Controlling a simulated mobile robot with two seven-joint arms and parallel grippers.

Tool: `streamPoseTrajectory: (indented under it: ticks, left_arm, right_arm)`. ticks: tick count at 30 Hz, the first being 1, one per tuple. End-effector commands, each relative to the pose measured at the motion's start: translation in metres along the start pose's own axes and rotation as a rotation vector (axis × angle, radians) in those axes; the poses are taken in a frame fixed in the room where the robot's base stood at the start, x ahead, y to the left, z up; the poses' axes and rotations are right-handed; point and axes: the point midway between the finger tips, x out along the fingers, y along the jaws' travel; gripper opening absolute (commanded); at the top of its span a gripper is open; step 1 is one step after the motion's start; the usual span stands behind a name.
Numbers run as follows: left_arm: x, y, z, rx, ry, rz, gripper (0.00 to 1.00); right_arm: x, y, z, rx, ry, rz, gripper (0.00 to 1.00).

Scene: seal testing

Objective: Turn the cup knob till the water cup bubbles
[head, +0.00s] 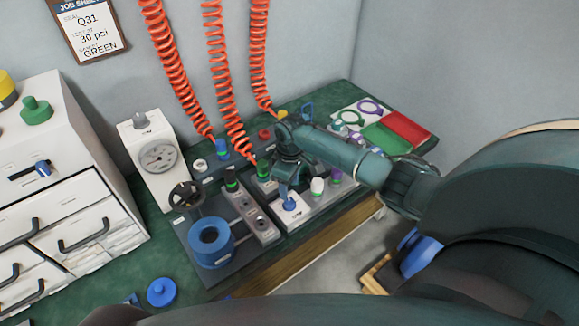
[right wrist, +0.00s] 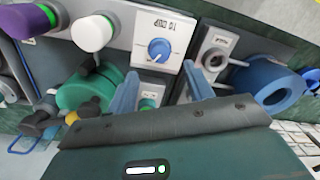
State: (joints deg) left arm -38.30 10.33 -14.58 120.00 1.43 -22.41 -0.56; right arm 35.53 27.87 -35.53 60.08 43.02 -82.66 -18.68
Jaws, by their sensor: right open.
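The cup knob (head: 291,205) is a blue dial on a white plate at the front of the bench panel. In the right wrist view the knob (right wrist: 160,50) has a pale pointer line and the label "TO CUP" printed beside it. My right gripper (head: 286,190) is just above the knob. In the right wrist view its two blue fingers (right wrist: 162,82) are spread apart, with the knob beyond their tips and nothing between them. The blue round water cup (head: 210,243) stands left of the knob; no bubbles can be made out. My left gripper is not in view.
A white pump box with a dial gauge (head: 157,157) and a black handwheel (head: 185,194) stand to the left. White and purple knobs (head: 318,186) sit close right of the gripper. Orange coiled hoses (head: 222,80) hang behind. A blue lid (head: 161,292) lies in front.

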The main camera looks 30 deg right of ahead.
Motion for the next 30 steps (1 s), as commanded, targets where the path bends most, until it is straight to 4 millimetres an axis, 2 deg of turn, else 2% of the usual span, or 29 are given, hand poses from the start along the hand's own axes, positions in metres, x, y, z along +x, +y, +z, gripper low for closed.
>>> streamPoseTrajectory:
  ticks: [1, 3, 10, 15, 30]
  left_arm:
    - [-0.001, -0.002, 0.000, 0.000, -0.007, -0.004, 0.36]
    - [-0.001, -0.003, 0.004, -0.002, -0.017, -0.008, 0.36]
    - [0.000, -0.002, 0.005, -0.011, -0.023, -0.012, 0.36]
    - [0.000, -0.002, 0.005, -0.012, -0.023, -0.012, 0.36]
    - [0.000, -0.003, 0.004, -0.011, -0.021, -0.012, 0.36]
  right_arm:
    - [-0.014, 0.001, 0.000, -0.001, 0.003, 0.002, 0.52]
    - [-0.029, 0.001, -0.001, 0.000, 0.003, 0.002, 0.52]
    - [-0.060, 0.000, 0.000, 0.001, 0.001, 0.000, 0.52]
    - [-0.067, 0.000, 0.000, 0.001, 0.000, -0.001, 0.52]
    - [-0.067, -0.001, 0.000, -0.001, 0.000, -0.001, 0.52]
